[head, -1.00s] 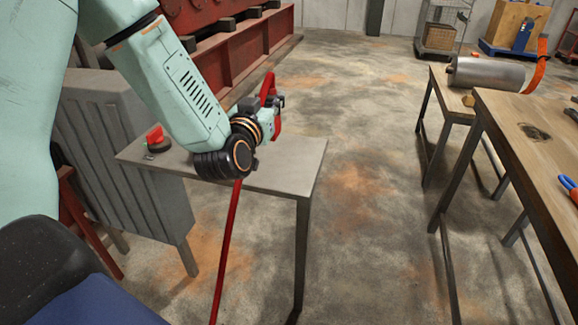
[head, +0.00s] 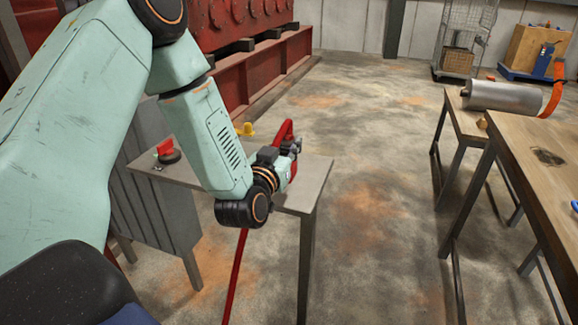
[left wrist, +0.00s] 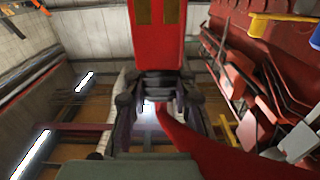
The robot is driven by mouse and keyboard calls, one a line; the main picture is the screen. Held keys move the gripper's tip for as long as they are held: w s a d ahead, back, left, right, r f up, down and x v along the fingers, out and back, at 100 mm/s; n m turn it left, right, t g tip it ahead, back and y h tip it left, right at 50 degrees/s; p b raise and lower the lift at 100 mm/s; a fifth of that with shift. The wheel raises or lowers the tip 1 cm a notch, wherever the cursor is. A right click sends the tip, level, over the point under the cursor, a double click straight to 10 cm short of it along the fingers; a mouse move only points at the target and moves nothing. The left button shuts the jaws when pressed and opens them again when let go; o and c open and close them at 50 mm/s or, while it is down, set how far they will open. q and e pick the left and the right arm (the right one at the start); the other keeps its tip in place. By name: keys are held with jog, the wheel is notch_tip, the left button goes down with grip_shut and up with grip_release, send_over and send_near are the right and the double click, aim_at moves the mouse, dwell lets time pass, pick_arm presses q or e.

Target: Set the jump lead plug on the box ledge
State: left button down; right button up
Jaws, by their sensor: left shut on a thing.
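The jump lead plug is a red block with two brown contact patches, large at the top middle of the left wrist view (left wrist: 157,40). My left gripper (head: 294,152) is shut on it; the dark fingers also show in the left wrist view (left wrist: 158,92). In the head view the plug is mostly hidden by the gripper. Its red cable (head: 236,275) hangs down past the front of the ledge, with a red loop (head: 284,130) above the gripper. The grey box ledge (head: 312,178) lies below and behind the gripper; contact cannot be told. My right gripper is not in view.
A red knob on a black base (head: 167,152) stands on the ledge's left part. A small yellow thing (head: 245,129) shows behind my forearm. A ribbed grey box (head: 150,215) stands under the ledge. A wooden table (head: 545,160) is at right, with open floor between.

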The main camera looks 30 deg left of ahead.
pick_arm(q)
jog(key=shift+s+d+f+b, duration=0.15)
jog(key=shift+f+b, duration=0.1)
jog(key=shift+f, duration=0.5)
jog(key=shift+w+d+f+b, duration=0.1)
jog(key=shift+f+b, duration=0.15)
jog(key=shift+f, duration=0.8)
jog(key=shift+a+f, duration=0.1)
jog(key=shift+a, duration=0.1)
jog(key=shift+d+f, duration=0.1)
jog(key=shift+d, duration=0.05)
jog(key=c, duration=1.1)
grip_release()
jog(key=shift+f, duration=0.15)
